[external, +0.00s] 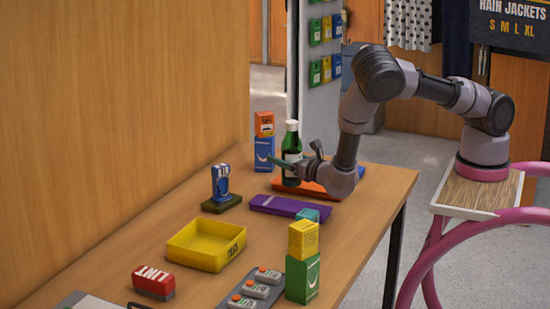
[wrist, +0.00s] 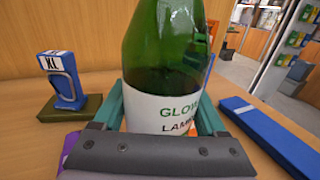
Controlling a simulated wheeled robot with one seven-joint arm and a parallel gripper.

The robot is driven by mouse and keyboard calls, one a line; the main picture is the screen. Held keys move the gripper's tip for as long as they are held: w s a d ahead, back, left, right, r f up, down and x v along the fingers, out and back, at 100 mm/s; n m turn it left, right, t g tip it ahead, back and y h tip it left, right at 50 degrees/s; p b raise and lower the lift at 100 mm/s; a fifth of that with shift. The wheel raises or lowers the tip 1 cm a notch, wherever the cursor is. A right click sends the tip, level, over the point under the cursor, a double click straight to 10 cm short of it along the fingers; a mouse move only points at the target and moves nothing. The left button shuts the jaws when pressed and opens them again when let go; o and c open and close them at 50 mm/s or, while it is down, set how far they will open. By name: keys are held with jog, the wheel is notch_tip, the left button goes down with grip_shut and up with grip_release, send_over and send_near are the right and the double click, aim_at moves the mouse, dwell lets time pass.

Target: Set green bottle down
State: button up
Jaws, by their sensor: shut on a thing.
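The green bottle (external: 292,143) has a white cap and a white label, and stands upright near the far end of the table. My gripper (external: 283,164) is shut on it, with the teal fingers on either side of the label. In the wrist view the bottle (wrist: 165,50) fills the middle between the fingers of my gripper (wrist: 166,115). Its base is low by the orange flat box (external: 318,190); I cannot tell whether it touches anything below.
A purple flat box (external: 290,207) lies in front. A blue box (external: 264,155) with an orange box (external: 264,124) on top stands left of the bottle. A blue tag stand (external: 221,185) and a yellow tray (external: 207,246) are nearer. A blue flat box (wrist: 265,135) lies right in the wrist view.

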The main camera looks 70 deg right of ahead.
aim_at(285, 174)
jog(key=shift+f, duration=2.5)
jog(key=shift+f, duration=0.1)
jog(key=o, duration=1.6)
jog(key=shift+s+a, duration=0.15)
jog(key=shift+s, duration=0.1)
jog(key=v, duration=1.1)
jog(key=shift+s, duration=0.2)
